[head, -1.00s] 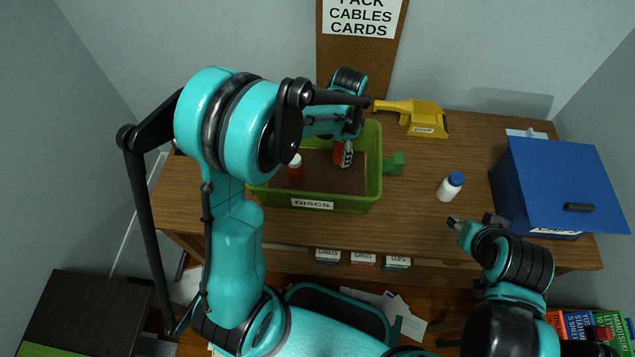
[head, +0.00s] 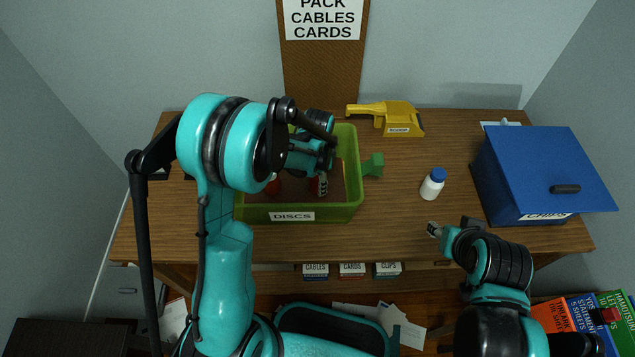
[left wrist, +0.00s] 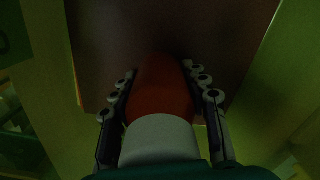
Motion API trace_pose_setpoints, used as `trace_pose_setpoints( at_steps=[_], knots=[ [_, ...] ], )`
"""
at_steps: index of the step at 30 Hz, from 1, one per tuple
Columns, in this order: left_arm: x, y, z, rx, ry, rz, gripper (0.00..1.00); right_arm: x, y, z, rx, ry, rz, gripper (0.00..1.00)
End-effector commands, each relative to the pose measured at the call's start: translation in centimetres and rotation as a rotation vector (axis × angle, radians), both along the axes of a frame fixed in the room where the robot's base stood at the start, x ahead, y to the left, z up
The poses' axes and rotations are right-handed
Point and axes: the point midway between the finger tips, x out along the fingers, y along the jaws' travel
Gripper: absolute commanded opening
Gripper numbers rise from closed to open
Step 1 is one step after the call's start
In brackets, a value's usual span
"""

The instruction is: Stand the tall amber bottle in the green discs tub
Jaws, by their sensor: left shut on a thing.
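The green discs tub (head: 350,208) stands on the desk with its DISCS label facing front. My left gripper (head: 322,185) is down inside the tub, shut on the amber bottle (head: 314,187). In the left wrist view, the orange-red bottle body (left wrist: 162,88) and its white cap (left wrist: 160,138) are between the fingers (left wrist: 161,98). The bottle looks about upright over the brown tub floor; whether its base touches is hidden. My right gripper (head: 451,226) is open and empty near the desk's front edge.
A blue lidded box (head: 530,175) is at the right. A yellow tool (head: 398,117) lies behind, and a small green object (head: 373,165) sits against the tub's right side.

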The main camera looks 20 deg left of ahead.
Motion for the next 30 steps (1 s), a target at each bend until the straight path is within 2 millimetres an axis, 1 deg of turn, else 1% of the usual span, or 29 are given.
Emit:
trace_pose_setpoints(
  at_steps=[3, 7, 8, 9, 10, 18, 22, 26, 30],
  knots=[
    [0.0, 0.0, 0.1, 0.0, 0.0, 0.0, 0.13, 0.0, 0.0, 0.1, 0.0, 0.0, 0.0, 0.4],
    [0.0, 0.0, -0.3, 0.0, 0.0, 0.0, 0.13, 0.0, 0.0, -0.3, 0.0, 0.0, 0.0, 0.4],
    [0.0, 0.0, -0.3, 0.0, 0.0, 0.0, 0.5, 0.0, 0.0, -0.3, 0.0, 0.0, 0.0, 0.4],
    [0.0, 0.0, -0.2, 0.0, 0.0, 0.0, 0.61, 0.0, 0.0, -0.2, 0.0, 0.0, 0.0, 0.4],
    [0.0, 0.0, -0.2, 0.0, 0.0, 0.0, 0.66, 0.0, 0.0, -0.2, 0.0, 0.0, 0.0, 0.4],
    [0.0, 0.0, -0.1, 0.0, 0.0, 0.0, 0.66, 0.0, 0.0, -0.2, 0.0, 0.0, 0.0, 0.4],
    [0.0, 0.0, 0.6, 0.0, 0.0, 0.0, 0.66, 0.0, 0.0, 0.4, 0.0, 0.0, 0.0, 0.4],
    [0.0, 0.0, 2.9, 0.0, 0.0, 0.0, 0.66, 0.0, 0.0, 1.4, 0.0, 0.0, 0.0, 0.4],
    [-0.1, 0.0, 6.2, 0.0, 0.0, 0.0, 0.66, 0.0, 0.0, 2.8, 0.0, 0.0, 0.0, 0.4]
  ],
)
